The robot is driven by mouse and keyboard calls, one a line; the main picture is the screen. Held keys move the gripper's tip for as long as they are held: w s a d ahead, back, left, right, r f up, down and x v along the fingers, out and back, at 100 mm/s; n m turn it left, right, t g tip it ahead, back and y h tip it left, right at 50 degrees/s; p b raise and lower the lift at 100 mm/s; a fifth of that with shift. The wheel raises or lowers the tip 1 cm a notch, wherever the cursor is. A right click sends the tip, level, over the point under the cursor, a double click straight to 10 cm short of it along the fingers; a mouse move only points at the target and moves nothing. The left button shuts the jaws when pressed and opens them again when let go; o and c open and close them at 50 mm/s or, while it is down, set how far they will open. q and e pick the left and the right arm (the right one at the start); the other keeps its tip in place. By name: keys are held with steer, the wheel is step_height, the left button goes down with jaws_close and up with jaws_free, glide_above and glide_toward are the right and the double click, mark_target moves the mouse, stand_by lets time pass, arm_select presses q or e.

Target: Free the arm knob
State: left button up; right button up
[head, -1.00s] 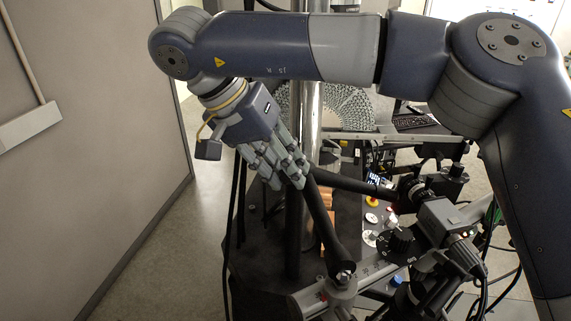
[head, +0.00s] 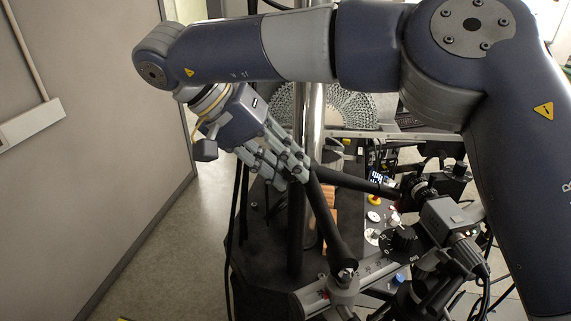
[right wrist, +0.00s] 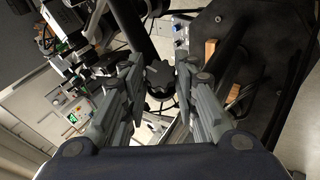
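My right gripper (head: 303,172) reaches down from the upper left in the head view. Its fingertips are at the joint where two black arm tubes (head: 330,222) meet. In the right wrist view the gripper (right wrist: 160,72) is open, with a finger on each side of a dark lobed knob (right wrist: 159,73). The knob sits between the fingertips with narrow gaps that seem to remain on both sides; I cannot tell whether either finger touches it. In the head view the fingers hide the knob. My left gripper is not in view.
A shiny vertical column (head: 313,105) stands right behind the gripper. A round black dial (head: 403,239) and a grey camera-like unit (head: 446,222) are to the right. A grey rail (head: 375,271) crosses below. Open floor (head: 190,250) lies to the left.

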mark_target(285, 173)
steer(key=o, duration=0.4)
step_height(285, 173, up, 10)
stand_by(0.5)
